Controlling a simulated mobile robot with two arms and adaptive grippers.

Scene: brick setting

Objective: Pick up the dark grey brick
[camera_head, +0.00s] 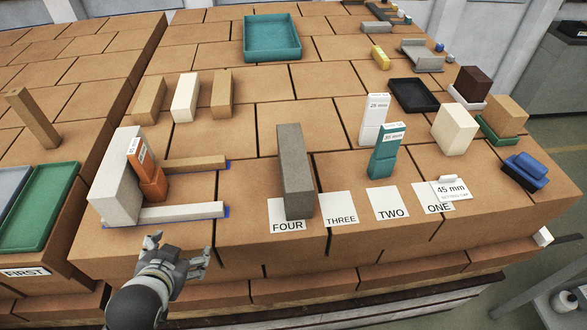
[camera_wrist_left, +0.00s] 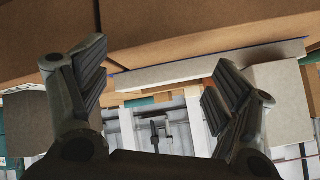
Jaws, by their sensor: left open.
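The dark grey brick (camera_head: 294,172) stands upright near the front of the brick-patterned surface, on the back part of the card marked FOUR (camera_head: 288,224). My left gripper (camera_head: 180,250) is open and empty, at the front edge, to the left of the brick and nearer to me. In the left wrist view, the two fingers (camera_wrist_left: 157,80) are spread apart with nothing between them. A grey block (camera_wrist_left: 272,95) is partly hidden behind the right finger there; I cannot tell which block it is. My right gripper is not in view.
A tall pale block (camera_head: 118,180), an orange block (camera_head: 146,170) and low bars (camera_head: 180,212) stand left of the brick. Cards THREE (camera_head: 340,208) and TWO (camera_head: 388,203) lie to its right, with a teal block (camera_head: 386,152) behind. A teal tray (camera_head: 272,38) is at the back.

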